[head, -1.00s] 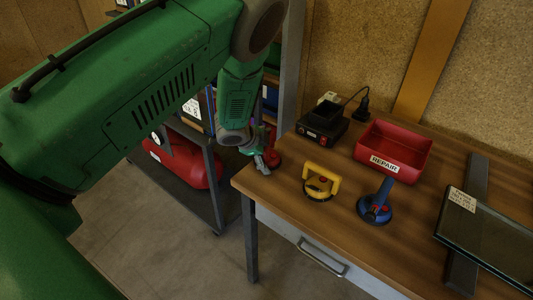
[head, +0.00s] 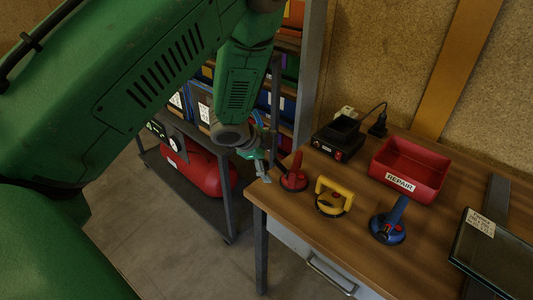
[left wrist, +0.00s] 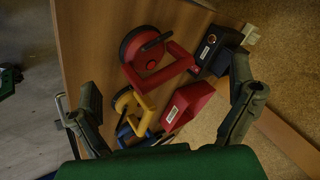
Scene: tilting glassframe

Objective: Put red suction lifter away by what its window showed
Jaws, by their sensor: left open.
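The red suction lifter (head: 294,181) stands on the workbench near its left end; it also shows in the left wrist view (left wrist: 150,56), with its round dark-rimmed cup and red handle. I cannot read its window. My left gripper (head: 264,173) is at the bench's left edge, just left of the lifter. In the left wrist view its fingers (left wrist: 165,95) are wide apart with nothing held between them. The red tray labelled REPAIR (head: 408,170) is at the bench's back. A black charger-like box (head: 339,138) stands left of it. My right gripper is not seen.
A yellow lifter (head: 331,198) and a blue lifter (head: 389,224) stand to the right of the red one. A glass pane in a frame (head: 494,252) lies at the right. A trolley with a red tank (head: 203,172) is left of the bench.

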